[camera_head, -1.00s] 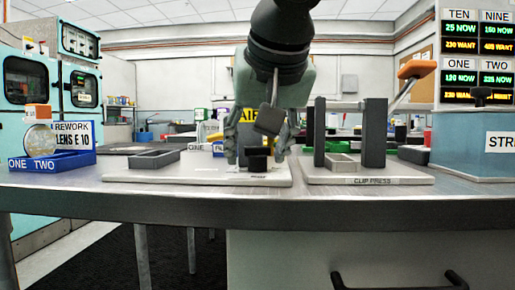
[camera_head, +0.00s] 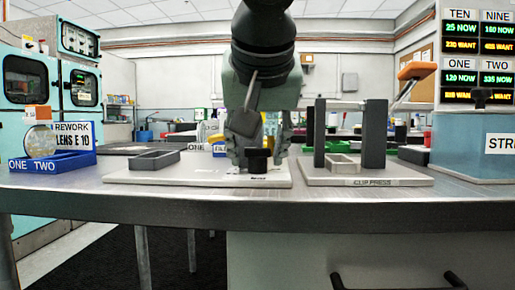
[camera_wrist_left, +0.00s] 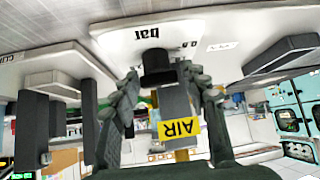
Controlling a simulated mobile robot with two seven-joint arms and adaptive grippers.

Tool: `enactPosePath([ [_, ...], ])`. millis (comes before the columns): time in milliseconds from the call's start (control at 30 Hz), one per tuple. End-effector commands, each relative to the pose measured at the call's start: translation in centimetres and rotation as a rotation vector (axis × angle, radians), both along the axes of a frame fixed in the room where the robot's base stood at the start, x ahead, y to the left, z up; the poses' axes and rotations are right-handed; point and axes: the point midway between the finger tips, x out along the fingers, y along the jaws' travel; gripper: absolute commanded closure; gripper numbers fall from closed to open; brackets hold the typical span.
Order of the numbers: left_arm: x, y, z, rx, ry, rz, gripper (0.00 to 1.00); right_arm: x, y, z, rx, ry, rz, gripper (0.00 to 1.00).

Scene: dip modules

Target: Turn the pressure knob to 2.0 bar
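The black pressure knob (camera_head: 258,161) stands on a pale board (camera_head: 200,176) near the table's front edge. In the left wrist view the knob (camera_wrist_left: 156,67) shows beside an upside-down "bar" print and small scale marks. Its pointer and setting cannot be read. My left gripper (camera_head: 260,150) comes down from above, with one finger on each side of the knob. In the left wrist view its fingertips (camera_wrist_left: 160,76) are spread close around the knob, with narrow gaps showing. A yellow AIR label (camera_wrist_left: 180,128) shows beyond the knob. My right gripper is not in view.
The clip press (camera_head: 374,135) with dark uprights stands just right of the board. A grey open tray (camera_head: 155,159) lies at left, and a blue bin (camera_head: 50,163) is farther left. A blue unit (camera_head: 472,148) stands at the right.

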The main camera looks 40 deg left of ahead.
Motion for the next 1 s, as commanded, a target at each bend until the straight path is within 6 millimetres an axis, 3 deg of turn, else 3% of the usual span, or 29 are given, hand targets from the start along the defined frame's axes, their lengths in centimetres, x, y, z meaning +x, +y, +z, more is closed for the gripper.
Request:
enactPosePath([
  [433,-0.3,-0.3,0.5,0.000,-0.002,0.000,0.45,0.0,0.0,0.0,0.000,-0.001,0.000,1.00],
  [1000,-6.0,-4.9,7.8,0.000,-0.002,-0.001,0.45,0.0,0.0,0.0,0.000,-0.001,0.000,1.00],
])
